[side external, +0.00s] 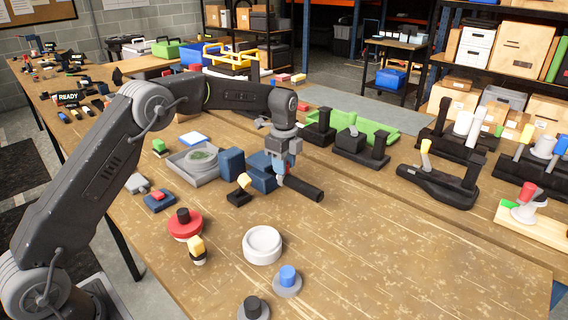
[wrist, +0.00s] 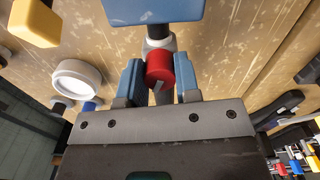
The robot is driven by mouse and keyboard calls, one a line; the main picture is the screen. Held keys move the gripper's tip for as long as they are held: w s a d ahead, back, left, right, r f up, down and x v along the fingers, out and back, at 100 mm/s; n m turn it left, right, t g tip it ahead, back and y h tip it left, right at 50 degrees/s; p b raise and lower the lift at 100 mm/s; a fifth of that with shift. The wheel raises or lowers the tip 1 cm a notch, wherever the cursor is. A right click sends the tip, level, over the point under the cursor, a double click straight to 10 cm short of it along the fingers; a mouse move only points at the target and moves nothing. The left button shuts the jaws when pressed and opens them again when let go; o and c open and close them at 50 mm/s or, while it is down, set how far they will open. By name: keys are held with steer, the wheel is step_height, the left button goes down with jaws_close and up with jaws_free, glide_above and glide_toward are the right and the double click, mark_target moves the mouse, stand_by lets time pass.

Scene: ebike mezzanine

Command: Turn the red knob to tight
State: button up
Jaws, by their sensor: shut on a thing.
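The red knob (wrist: 159,68) is a short red cylinder with a small pale mark on its near end. In the wrist view it sits between the two blue fingers of my gripper (wrist: 159,80), which are shut on it from both sides. Behind the knob is a light grey collar (wrist: 158,44) and a dark shaft. In the side view my gripper (side external: 282,172) points down at a blue block (side external: 260,165) and a black cylinder (side external: 302,188). The knob is mostly hidden there by the fingers. I cannot read its setting.
A second blue block (side external: 231,162) and a grey tray (side external: 193,173) stand left of my gripper. A red disc with a black top (side external: 184,226) and a white round dish (side external: 262,245) lie nearer. Black fixtures (side external: 437,185) stand right. The front right tabletop is clear.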

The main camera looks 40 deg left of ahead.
steer(key=shift+r, duration=0.1)
steer(key=o, duration=0.6)
steer(key=shift+o, duration=0.2)
step_height(320, 180, up, 14)
stand_by(0.4)
steer(key=s+d+r+n+t, duration=0.15)
steer(key=s+r+n, duration=0.25)
steer(key=s, duration=0.4)
steer(key=s+d+r+n+t, duration=0.15)
steer(key=s+r+n, duration=0.25)
steer(key=s, duration=0.4)
steer(key=s+d+f+n+t, duration=0.1)
steer(key=s+f+n, duration=0.3)
steer(key=s, duration=0.6)
steer(key=s+d+f+n+t, duration=0.1)
steer(key=s+f+n, duration=0.3)
steer(key=s, duration=0.6)
steer(key=shift+s+d+f+n+t, duration=0.3)
steer(key=shift+s+d+f+n, duration=0.1)
steer(key=shift+f, duration=0.25)
